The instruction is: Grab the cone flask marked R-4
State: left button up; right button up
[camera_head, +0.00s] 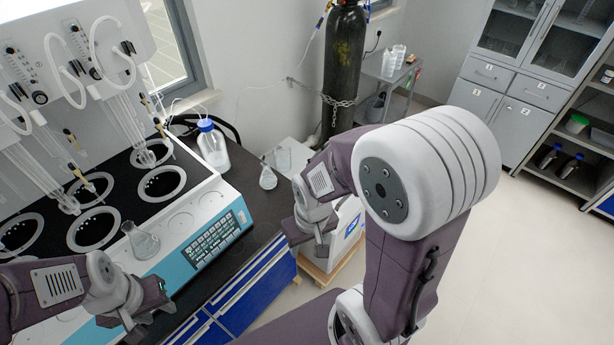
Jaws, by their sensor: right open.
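A clear cone flask (143,243) stands on the front ledge of the distiller (190,222), left of its control panel. Another clear cone flask (267,178) stands on the dark bench beside the white-bodied bottle. No R-4 mark can be read on either flask. My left gripper (158,311) is at the lower left, in front of the distiller and below the ledge flask, apart from it. Its fingers are too small and dark to judge. My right gripper (320,248) points down near the bench's right end, below the bench flask. It is open, with nothing seen in it.
A bottle with a blue cap (213,146) stands behind the distiller's right end. Glass tubes hang over round heating wells (160,183). A chained gas cylinder (342,75) stands at the back. Grey cabinets (515,85) stand at the right, with clear floor before them.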

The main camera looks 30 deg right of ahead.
aim_at(267, 180)
jog(key=z, duration=0.6)
jog(key=i+l+u, duration=0.2)
jog(key=u, duration=0.3)
jog(key=i+l+u, duration=0.15)
jog(key=u, duration=0.3)
jog(key=i+l+u, duration=0.1)
jog(key=l+u, duration=0.7)
jog(key=u, duration=0.15)
jog(key=i, duration=0.05)
